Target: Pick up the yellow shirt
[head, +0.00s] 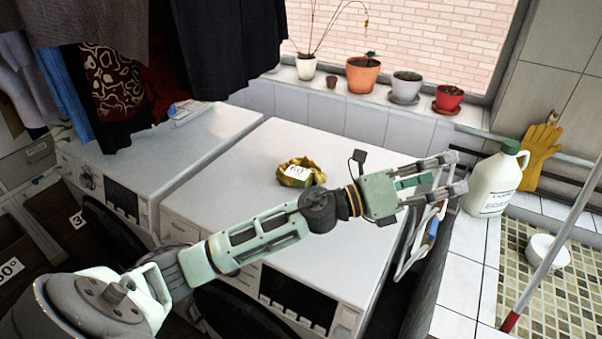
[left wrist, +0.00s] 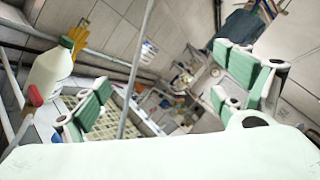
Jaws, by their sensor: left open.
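My left gripper (head: 450,174) is open and empty. It is to the right of the cloth, over the machine's right edge, pointing right toward the white jug. My left forearm passes in front of the machine, close below the cloth. In the left wrist view the open fingers show with nothing between them, and the cloth is not seen. My right gripper is not in view.
A white jug with a green cap (head: 497,180) stands just right of my left gripper. Yellow gloves (head: 540,156) hang on the wall. Potted plants (head: 362,75) line the sill. Dark clothes (head: 232,45) hang at upper left. A pole (head: 555,250) leans at right.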

